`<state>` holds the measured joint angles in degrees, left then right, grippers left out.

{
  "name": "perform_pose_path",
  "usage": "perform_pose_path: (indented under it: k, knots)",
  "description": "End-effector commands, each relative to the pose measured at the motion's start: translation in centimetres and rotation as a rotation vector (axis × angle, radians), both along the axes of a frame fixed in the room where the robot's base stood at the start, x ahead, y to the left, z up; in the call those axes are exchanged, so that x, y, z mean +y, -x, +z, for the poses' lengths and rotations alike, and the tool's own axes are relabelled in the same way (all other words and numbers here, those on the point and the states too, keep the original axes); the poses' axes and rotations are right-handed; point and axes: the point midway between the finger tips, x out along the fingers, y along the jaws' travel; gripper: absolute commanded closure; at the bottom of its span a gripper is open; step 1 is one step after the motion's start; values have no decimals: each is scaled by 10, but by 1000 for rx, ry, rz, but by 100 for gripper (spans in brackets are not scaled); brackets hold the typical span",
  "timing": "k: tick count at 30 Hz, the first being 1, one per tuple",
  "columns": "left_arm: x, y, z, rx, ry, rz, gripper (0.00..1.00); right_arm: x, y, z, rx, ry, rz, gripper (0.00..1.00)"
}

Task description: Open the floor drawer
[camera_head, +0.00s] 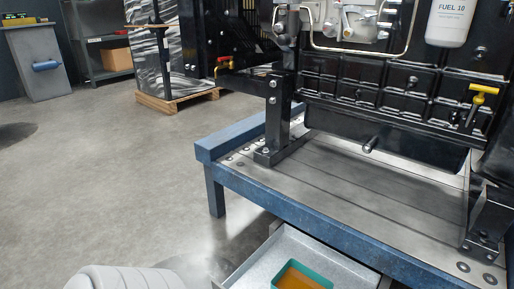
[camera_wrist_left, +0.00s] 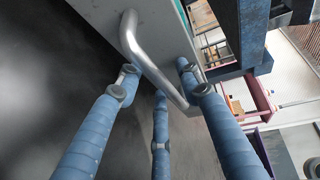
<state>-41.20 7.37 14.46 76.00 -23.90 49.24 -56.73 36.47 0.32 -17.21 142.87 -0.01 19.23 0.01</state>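The floor drawer (camera_head: 305,250) is a grey metal drawer under the blue engine stand. In the head view it is pulled partly out, and its front is cut off by the bottom edge. A green tray with orange contents (camera_head: 303,275) lies inside. In the left wrist view a bent metal bar handle (camera_wrist_left: 150,65) stands out from a grey panel (camera_wrist_left: 95,12). My left gripper (camera_wrist_left: 157,80) has its blue fingers spread, with the handle between them. The fingers look apart, not closed on the bar. My right gripper is in neither view.
The blue stand (camera_head: 330,225) carries a black engine (camera_head: 385,90); its leg (camera_head: 215,192) stands left of the drawer. Open concrete floor (camera_head: 110,170) lies to the left. A wrapped load on a wooden pallet (camera_head: 178,100), shelves and a grey cabinet (camera_head: 40,65) stand behind.

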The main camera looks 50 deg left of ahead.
Motion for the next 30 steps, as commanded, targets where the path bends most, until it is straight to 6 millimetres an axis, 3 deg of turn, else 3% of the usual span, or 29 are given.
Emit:
perform_pose_path:
  k: [11, 24, 30]
  knots:
    - [2, 10, 1, 3, -1, 2, 63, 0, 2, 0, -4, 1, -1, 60]
    - [16, 93, 17, 4, -2, 1, 63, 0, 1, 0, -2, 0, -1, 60]
    - [19, 113, 21, 2, 0, 1, 63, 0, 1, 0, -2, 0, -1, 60]
